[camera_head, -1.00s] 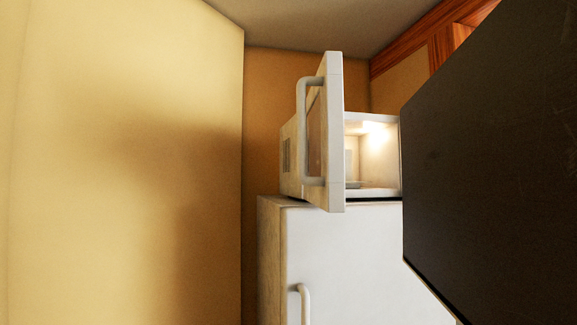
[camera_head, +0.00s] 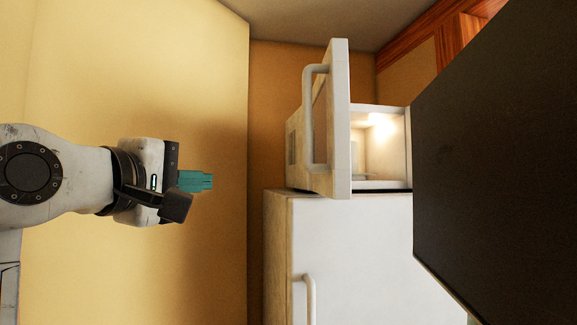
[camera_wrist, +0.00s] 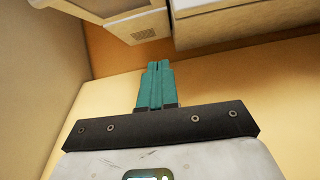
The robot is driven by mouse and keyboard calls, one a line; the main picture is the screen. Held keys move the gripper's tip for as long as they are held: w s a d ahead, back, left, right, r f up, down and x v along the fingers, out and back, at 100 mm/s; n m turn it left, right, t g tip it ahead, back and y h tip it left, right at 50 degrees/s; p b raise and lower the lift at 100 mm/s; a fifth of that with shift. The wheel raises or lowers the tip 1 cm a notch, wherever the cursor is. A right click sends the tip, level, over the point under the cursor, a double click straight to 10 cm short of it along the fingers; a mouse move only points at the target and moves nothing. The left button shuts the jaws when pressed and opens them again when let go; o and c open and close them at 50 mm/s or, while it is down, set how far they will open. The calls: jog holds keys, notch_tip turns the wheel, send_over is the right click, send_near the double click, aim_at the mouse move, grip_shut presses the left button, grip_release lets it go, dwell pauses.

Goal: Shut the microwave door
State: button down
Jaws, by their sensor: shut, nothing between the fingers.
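The white microwave (camera_head: 381,146) stands on top of the fridge, its lit inside showing. Its door (camera_head: 340,120) stands wide open toward me, hinged on the left, with a long upright handle (camera_head: 308,118) on its outer face. My gripper (camera_head: 212,181) is at the left in the head view, left of the door and a little lower than its middle, apart from it. Its teal fingers (camera_wrist: 158,68) are closed together and empty in the wrist view. Pale box-like surfaces show at the top of the wrist view; I cannot tell for sure which is the door.
The white fridge (camera_head: 350,255) with its own handle (camera_head: 309,297) is under the microwave. A large dark panel (camera_head: 490,165) blocks the right side. A yellow wall (camera_head: 140,70) is at the left. Free room lies between my gripper and the door.

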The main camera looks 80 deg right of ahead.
jog(key=s+a+r+m+g, duration=0.1)
jog(key=s+r+g, duration=0.1)
jog(key=s+r, duration=0.25)
jog(key=s+d+p, duration=0.4)
jog(key=s+d, duration=0.3)
jog(key=d, duration=0.3)
jog(key=shift+d+r+y, duration=0.2)
jog(key=shift+r+y, duration=0.05)
jog(key=shift+y, duration=0.15)
jog(key=shift+s, duration=0.15)
